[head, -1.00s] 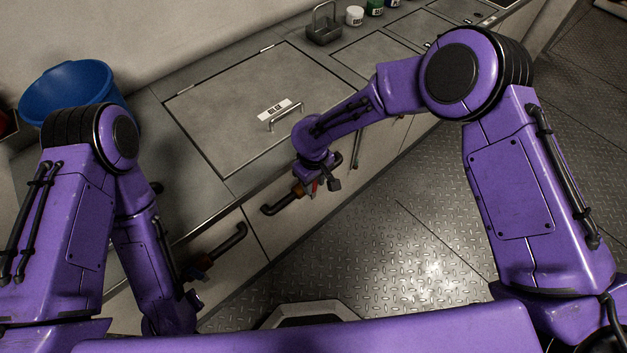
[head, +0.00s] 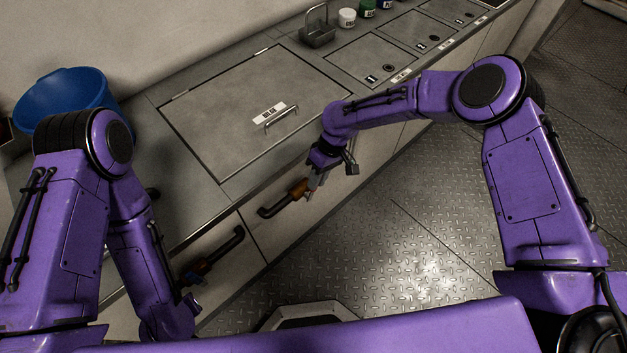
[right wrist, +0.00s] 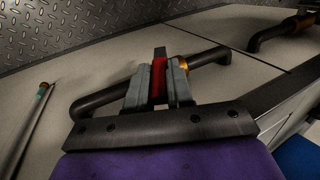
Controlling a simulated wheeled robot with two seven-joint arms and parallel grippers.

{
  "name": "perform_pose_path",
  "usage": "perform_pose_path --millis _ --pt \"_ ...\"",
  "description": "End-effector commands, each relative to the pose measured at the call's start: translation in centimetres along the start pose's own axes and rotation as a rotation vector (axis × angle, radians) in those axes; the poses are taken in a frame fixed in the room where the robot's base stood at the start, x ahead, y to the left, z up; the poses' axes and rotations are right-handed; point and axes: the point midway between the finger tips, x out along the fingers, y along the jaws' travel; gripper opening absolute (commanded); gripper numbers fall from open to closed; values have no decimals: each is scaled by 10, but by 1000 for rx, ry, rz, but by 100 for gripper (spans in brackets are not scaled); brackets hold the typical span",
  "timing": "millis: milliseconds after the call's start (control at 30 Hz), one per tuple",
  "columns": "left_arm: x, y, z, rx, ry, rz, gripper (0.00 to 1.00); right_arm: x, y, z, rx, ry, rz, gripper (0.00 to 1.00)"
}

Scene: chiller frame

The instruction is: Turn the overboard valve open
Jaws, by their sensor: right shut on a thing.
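A dark bent pipe (head: 278,207) with a brass valve body (head: 298,188) runs along the cabinet front below the large hatch. In the right wrist view the pipe (right wrist: 100,99) lies behind my fingers, with brass (right wrist: 181,63) beside them. My right gripper (head: 314,182) is at this valve. In the wrist view its grey fingers (right wrist: 158,88) are shut on a red valve handle (right wrist: 159,76), one on each side. The handle's dark end shows beyond the fingers. I see no label naming the valve. My left arm hangs low at left and its fingers do not show.
A second dark pipe with a valve (head: 222,250) is on the cabinet front nearer my left arm. The counter has a hatch with a bar handle (head: 281,117). A blue tub (head: 62,95) stands at left. The metal floor (head: 400,240) at right is clear.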

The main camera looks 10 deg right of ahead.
Motion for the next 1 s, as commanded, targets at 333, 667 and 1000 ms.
perform_pose_path --millis 333,667,1000 --pt "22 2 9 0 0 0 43 3 17 -1 2 5 -180 0" --pt "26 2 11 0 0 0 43 1 19 -1 0 4 -230 0" --pt "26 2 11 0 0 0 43 1 19 -1 1 4 -229 34"
